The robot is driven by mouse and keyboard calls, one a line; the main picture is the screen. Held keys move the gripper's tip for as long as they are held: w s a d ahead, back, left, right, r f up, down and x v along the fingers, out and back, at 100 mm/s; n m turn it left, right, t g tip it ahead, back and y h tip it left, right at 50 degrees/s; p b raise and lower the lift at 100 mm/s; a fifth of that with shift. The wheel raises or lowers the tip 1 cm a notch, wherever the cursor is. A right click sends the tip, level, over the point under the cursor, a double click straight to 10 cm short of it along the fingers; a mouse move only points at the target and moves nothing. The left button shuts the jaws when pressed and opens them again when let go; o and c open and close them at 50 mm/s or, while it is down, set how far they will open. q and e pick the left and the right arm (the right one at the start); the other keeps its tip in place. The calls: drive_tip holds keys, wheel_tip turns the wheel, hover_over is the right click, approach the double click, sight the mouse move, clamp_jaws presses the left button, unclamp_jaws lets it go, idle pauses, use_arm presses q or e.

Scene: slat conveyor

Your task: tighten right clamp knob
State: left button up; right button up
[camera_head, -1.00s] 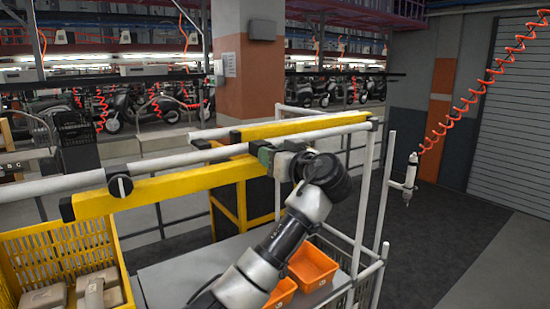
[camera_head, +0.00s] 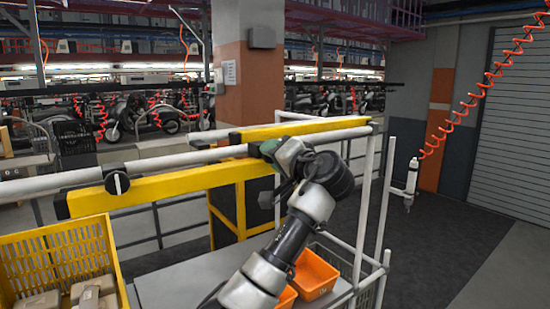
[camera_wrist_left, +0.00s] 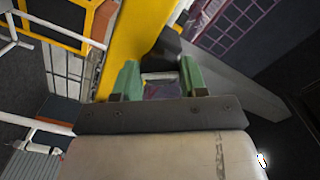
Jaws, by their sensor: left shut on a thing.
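My left gripper (camera_head: 278,158) reaches up from the bottom of the head view to the right part of the yellow beam and white rail. It is shut on the right clamp knob, which it almost wholly hides. In the left wrist view, the two green fingers (camera_wrist_left: 158,82) stand on either side of a small pale and dark patch, with the yellow beam (camera_wrist_left: 135,40) just beyond. The left clamp knob (camera_head: 117,183), black with a pale bar standing upright, sits on the white rail (camera_head: 60,181) at the left. My right gripper is not in view.
A yellow crate (camera_head: 60,250) with grey parts stands at lower left. Orange bins (camera_head: 315,275) sit on a grey table (camera_head: 180,280) under my arm. White posts (camera_head: 385,190) and a hanging tool (camera_head: 411,180) on a red coil are at the right.

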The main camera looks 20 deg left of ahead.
use_arm(q)
drive_tip(key=shift+m+p, duration=0.5)
drive_tip(key=shift+m, duration=3)
drive_tip(key=o, duration=0.9)
drive_tip(key=shift+d+f, duration=0.1)
drive_tip(key=b+v, duration=0.5)
drive_tip(key=v, duration=0.5)
drive_tip(key=shift+s+d, duration=0.25)
drive_tip(key=shift+d, duration=0.05)
